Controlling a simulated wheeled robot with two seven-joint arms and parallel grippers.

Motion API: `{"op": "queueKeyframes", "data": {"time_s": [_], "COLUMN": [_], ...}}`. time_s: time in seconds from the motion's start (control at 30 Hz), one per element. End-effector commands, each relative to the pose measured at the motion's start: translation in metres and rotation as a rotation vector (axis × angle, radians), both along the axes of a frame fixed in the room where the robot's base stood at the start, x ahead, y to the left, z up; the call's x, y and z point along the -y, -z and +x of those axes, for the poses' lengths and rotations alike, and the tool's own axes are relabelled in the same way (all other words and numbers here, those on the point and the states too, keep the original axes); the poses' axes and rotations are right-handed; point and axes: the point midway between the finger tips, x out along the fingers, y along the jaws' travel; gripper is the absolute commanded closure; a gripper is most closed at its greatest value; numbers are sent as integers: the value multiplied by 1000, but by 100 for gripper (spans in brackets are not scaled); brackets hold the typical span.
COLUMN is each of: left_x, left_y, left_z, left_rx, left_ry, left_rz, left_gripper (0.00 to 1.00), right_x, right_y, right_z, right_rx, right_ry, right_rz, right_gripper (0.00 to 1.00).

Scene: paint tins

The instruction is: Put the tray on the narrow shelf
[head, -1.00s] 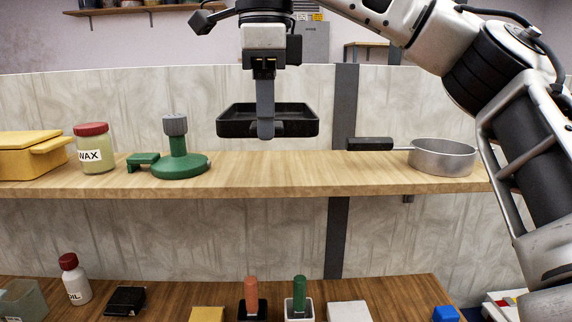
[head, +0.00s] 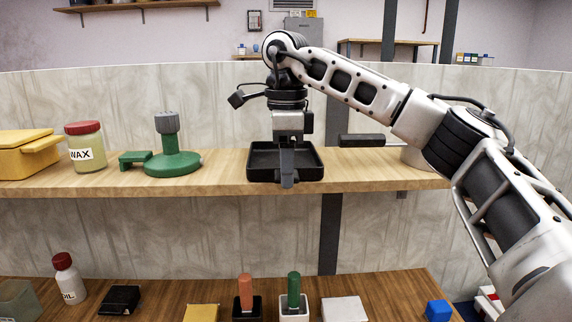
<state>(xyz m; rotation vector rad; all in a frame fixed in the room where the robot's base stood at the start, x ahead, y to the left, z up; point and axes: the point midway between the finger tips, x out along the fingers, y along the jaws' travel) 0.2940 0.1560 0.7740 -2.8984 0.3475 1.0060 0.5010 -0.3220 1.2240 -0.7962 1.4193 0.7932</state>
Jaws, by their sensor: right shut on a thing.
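The black tray (head: 260,174) is in the middle of the head view, level, at the height of the narrow wooden shelf (head: 218,181). My right gripper (head: 287,180) points down and is shut on the tray's near wall. The tray overlaps the shelf's front edge in the picture; I cannot tell whether its base touches the wood. My left gripper is not in view.
On the shelf, a green stand (head: 172,163), a wax jar (head: 86,148) and a yellow box (head: 22,155) stand left of the tray. A black-handled pan (head: 362,140) is to the right, partly hidden by my arm. Several items sit on the lower surface (head: 170,292).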

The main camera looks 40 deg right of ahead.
Motion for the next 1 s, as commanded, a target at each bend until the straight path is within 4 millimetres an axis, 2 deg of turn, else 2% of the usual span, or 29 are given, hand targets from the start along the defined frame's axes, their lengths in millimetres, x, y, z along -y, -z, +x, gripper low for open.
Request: {"op": "queueKeyframes", "data": {"time_s": [0.27, 0.3, 0.37, 0.63, 0.77, 0.87, 1.0], "left_x": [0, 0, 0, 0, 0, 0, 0], "left_y": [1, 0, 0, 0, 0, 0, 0], "left_z": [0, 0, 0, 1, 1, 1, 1], "left_rx": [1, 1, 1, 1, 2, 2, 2], "left_ry": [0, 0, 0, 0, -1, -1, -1], "left_rz": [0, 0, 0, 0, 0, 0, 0], "left_gripper": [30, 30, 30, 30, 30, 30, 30], "right_x": [0, 0, 0, 0, 0, -1, -1], "right_y": [2, 2, 2, 1, -7, -22, -52], "right_z": [0, 0, 0, 0, 1, 1, 1], "right_rx": [1, 1, 1, 1, 4, 4, 6], "right_ry": [0, 0, 0, 0, 0, -1, -1], "right_rz": [0, 1, 1, 0, 0, 0, -2], "right_gripper": [86, 50, 34, 34, 34, 34, 34]}}
